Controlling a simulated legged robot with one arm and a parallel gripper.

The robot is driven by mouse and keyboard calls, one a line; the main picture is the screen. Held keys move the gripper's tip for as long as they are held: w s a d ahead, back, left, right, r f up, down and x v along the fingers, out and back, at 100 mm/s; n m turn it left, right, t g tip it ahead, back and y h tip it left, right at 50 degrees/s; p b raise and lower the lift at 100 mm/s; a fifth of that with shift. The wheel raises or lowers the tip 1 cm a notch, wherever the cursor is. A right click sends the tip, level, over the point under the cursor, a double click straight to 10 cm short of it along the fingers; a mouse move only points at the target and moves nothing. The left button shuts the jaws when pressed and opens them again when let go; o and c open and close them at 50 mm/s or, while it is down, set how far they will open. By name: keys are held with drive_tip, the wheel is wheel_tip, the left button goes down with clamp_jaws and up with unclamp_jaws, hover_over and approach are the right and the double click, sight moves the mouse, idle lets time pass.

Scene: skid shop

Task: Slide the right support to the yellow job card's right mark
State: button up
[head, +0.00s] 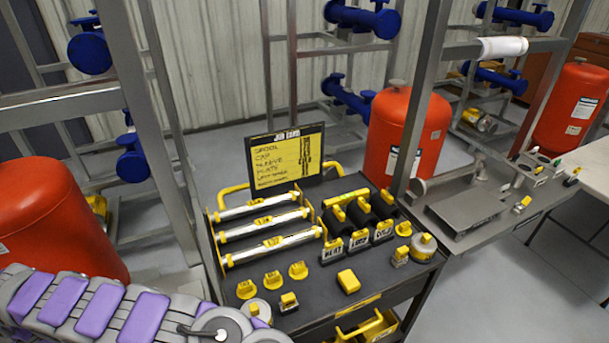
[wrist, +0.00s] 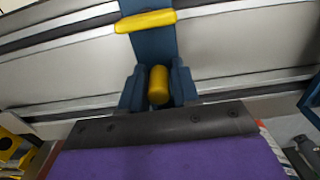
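The job card (head: 286,158) stands upright at the back of the dark cart, yellow with handwritten lines too small to read. In the wrist view, a blue support (wrist: 150,45) with a yellow crossbar (wrist: 146,20) stands across pale rails. A yellow knob (wrist: 158,86) is at its near end. My gripper (wrist: 158,84) has its two dark blue fingers close on both sides of this knob, with no clear gap. The head view shows neither gripper nor support; my purple-padded arm reaches out at lower left. The card's right mark cannot be made out.
The cart (head: 330,302) holds silver rollers (head: 265,222), black cylinders (head: 362,215) and several yellow-capped parts. Red tanks (head: 404,130) and (head: 50,225) stand on both sides. Metal racks with blue pipe fittings (head: 365,18) stand behind. A grey bench (head: 470,210) is at right.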

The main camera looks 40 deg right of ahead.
drive_tip(key=shift+o, duration=1.3)
drive_tip(key=shift+d, duration=0.1)
drive_tip(key=shift+r+p, duration=1.7)
drive_tip(key=shift+r, duration=1.85)
